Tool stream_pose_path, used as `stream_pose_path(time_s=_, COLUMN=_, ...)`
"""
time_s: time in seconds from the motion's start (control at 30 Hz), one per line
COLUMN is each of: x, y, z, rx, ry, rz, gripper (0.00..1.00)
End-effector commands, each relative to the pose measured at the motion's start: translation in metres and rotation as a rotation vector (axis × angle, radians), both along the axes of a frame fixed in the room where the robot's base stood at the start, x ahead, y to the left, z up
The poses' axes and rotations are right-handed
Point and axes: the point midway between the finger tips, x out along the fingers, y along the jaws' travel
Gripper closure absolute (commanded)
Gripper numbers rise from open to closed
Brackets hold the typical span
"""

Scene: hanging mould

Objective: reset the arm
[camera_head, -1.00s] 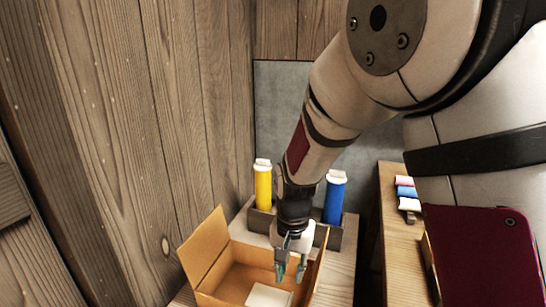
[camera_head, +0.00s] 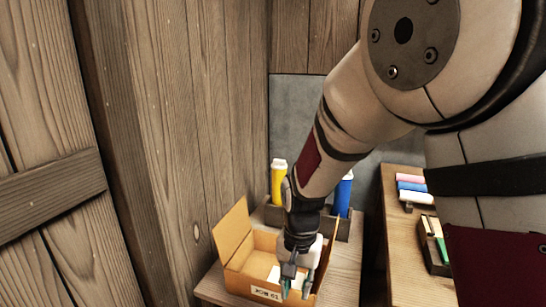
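My gripper (camera_head: 296,285) points down over the open cardboard box (camera_head: 234,262), near its right front side. A white item (camera_head: 273,274) lies inside the box, partly hidden by the gripper. My arm comes down from the upper right and covers part of the scene.
A yellow bottle (camera_head: 278,182) and a blue bottle (camera_head: 343,196) stand in a dark holder (camera_head: 343,230) behind the box. A wooden table (camera_head: 402,262) on the right bears pink, blue and white rolls (camera_head: 412,188) and a small tray (camera_head: 431,258). Wooden walls close in the left.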

Motion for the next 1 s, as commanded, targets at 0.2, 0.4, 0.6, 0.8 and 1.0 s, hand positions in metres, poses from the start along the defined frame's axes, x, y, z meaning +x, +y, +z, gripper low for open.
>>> stream_pose_path(time_s=0.2, x=-0.011, y=-0.01, z=0.019, rx=0.013, ry=0.001, rz=0.016, gripper=0.75)
stream_pose_path(time_s=0.4, x=-0.027, y=-0.024, z=0.045, rx=0.03, ry=0.001, rz=0.038, gripper=0.75)
stream_pose_path(time_s=0.6, x=-0.054, y=-0.045, z=0.08, rx=0.05, ry=-0.005, rz=0.076, gripper=0.75)
stream_pose_path(time_s=0.8, x=-0.106, y=-0.077, z=0.126, rx=0.064, ry=-0.025, rz=0.139, gripper=0.75)
stream_pose_path(time_s=1.0, x=-0.171, y=-0.108, z=0.156, rx=0.052, ry=-0.044, rz=0.209, gripper=0.75)
